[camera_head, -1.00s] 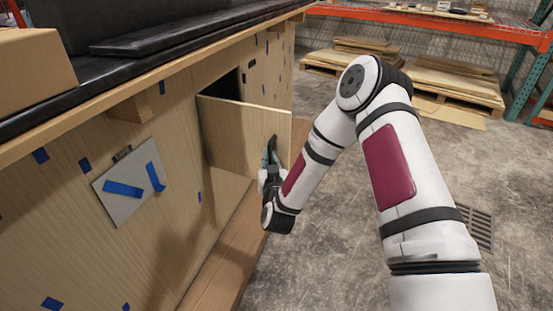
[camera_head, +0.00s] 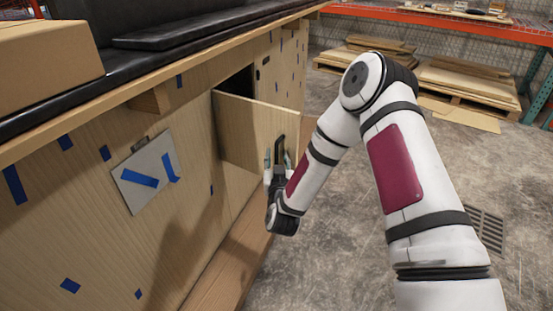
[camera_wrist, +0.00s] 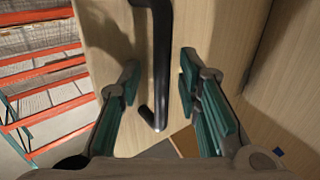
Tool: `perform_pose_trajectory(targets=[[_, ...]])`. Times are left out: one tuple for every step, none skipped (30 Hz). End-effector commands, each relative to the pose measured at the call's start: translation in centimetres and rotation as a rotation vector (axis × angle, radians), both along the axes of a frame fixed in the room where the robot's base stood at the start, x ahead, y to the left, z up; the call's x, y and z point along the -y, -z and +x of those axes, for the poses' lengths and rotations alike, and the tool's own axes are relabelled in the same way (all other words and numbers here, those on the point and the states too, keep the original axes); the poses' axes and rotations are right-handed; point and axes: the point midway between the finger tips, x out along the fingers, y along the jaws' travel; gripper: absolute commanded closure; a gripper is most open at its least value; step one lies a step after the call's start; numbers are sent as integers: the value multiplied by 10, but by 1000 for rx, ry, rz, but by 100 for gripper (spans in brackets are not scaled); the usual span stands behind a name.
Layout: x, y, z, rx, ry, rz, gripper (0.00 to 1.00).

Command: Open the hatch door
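The hatch door (camera_head: 250,128) is a pale wooden panel. It stands swung outward from the wooden console front, with a dark opening (camera_head: 236,82) behind it. A black bar handle (camera_head: 280,150) is on the door's outer face, near its free edge. It also shows large in the wrist view (camera_wrist: 161,62). My gripper (camera_head: 277,165) is just in front of the handle. In the wrist view my gripper (camera_wrist: 160,84) has its teal-padded fingers spread apart. The handle's lower part lies between them in the picture, with visible gaps on both sides.
The console front (camera_head: 90,185) bears blue tape pieces and a grey plate (camera_head: 146,175). A wooden ledge (camera_head: 228,275) runs along its base. Concrete floor (camera_head: 330,255) is open to the right. Pallets (camera_head: 465,85) and orange racking (camera_head: 470,28) stand at the back.

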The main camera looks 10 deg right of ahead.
Motion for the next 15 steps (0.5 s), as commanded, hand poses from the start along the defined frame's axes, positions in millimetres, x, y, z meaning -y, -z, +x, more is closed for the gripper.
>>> perform_pose_trajectory(targets=[[-1,0,0,0,-1,1,69],[-1,0,0,0,-1,1,69],[-1,0,0,0,-2,1,69],[-1,0,0,0,-2,2,69],[-1,0,0,0,-2,2,69],[-1,0,0,0,-3,2,69],[-2,0,-1,0,-3,2,69],[-2,0,-2,0,-3,2,69],[-3,0,-5,-1,-4,2,69],[-3,0,-7,-1,-5,1,69],[-4,1,-11,-2,-5,1,69],[-5,0,-16,-1,-5,1,69],[-6,1,-21,-3,-6,1,69],[-7,0,-27,-3,-6,1,69],[-8,1,-35,-4,-7,1,69]])
